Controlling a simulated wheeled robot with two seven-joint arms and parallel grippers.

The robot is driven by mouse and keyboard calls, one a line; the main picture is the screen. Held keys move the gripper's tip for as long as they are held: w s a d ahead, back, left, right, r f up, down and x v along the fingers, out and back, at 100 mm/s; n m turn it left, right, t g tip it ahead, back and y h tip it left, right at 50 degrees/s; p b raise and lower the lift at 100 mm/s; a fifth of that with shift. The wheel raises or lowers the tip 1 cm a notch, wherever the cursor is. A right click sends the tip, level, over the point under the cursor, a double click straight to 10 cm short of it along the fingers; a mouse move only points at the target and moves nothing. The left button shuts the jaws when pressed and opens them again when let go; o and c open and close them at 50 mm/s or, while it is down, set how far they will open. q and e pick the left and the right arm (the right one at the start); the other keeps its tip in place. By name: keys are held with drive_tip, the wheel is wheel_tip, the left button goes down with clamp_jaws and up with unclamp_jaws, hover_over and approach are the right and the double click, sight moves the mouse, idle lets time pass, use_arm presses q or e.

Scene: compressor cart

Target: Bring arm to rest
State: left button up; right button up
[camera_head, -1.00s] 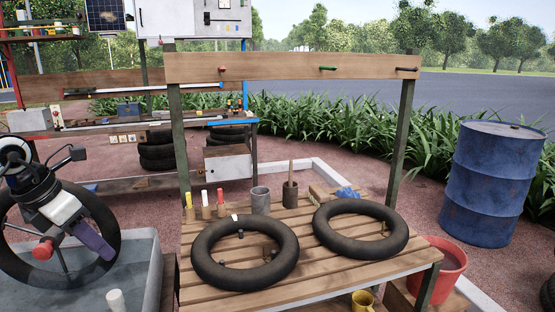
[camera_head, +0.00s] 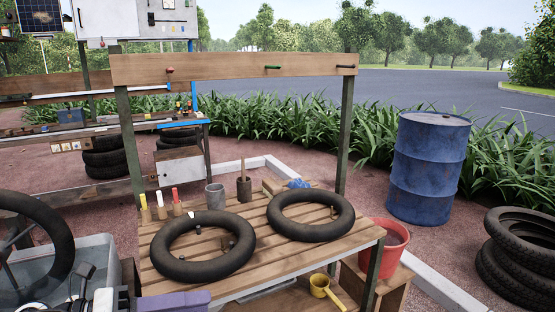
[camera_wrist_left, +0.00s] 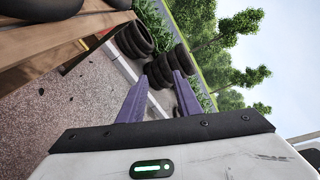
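My left gripper is at the bottom edge of the head view, where a purple finger (camera_head: 172,301) shows in front of the slatted wooden bench (camera_head: 262,262). In the left wrist view my left gripper (camera_wrist_left: 161,77) has its two purple fingers apart with nothing between them. Parts of my left arm show at the lower left of the head view, over the grey tub (camera_head: 98,250). My right gripper is in neither view.
Two black inner tubes (camera_head: 203,271) (camera_head: 310,237) lie on the bench. A yellow scoop (camera_head: 320,284), a red bucket (camera_head: 392,257), a blue barrel (camera_head: 427,168) and stacked tyres (camera_head: 508,275) are rightward. A spoked wheel (camera_head: 62,235) is by the tub.

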use_arm(q)
wheel_tip(320, 180, down, 14)
drive_tip(key=s+a+n+t+y, duration=0.25)
drive_tip(key=n+t+y, duration=0.65)
drive_tip(key=n, duration=1.5)
drive_tip(key=s+d+f+n+g+y, duration=0.3)
drive_tip(key=s+f+n+g, duration=0.4)
drive_tip(key=s+f, duration=1)
drive_tip(key=n, duration=0.2)
drive_tip(key=shift+d+f+n, duration=0.15)
drive_tip(key=shift+d+n, duration=0.05)
drive_tip(key=shift+n, duration=0.1)
